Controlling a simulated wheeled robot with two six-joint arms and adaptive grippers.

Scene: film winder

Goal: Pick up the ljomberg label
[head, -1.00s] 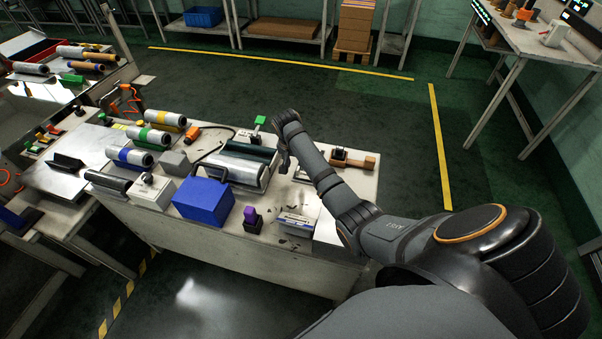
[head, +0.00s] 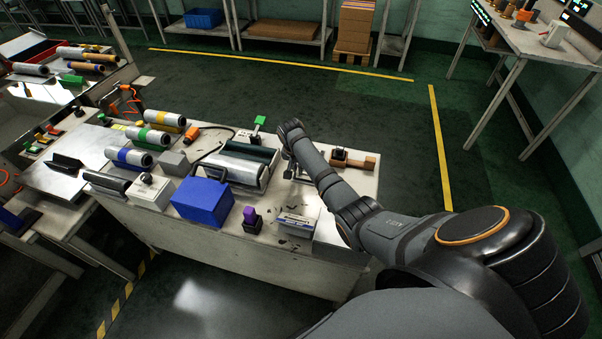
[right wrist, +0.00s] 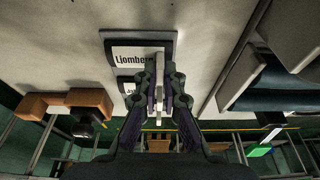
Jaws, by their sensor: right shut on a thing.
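My right gripper (right wrist: 160,78) is shut on a thin pale piece (right wrist: 158,97) in front of the Ljomberg label's right part. Its fingers hide where that piece meets the label, so I cannot tell if they are joined. In the head view, my right gripper (head: 289,165) is low over the table's far right part, small and partly hidden. My left gripper is out of view.
A wooden block tool (head: 355,160) stands right of my right gripper on the table (head: 330,235). A film roll (head: 235,172), a blue box (head: 202,199) and a purple item (head: 252,220) lie to the left.

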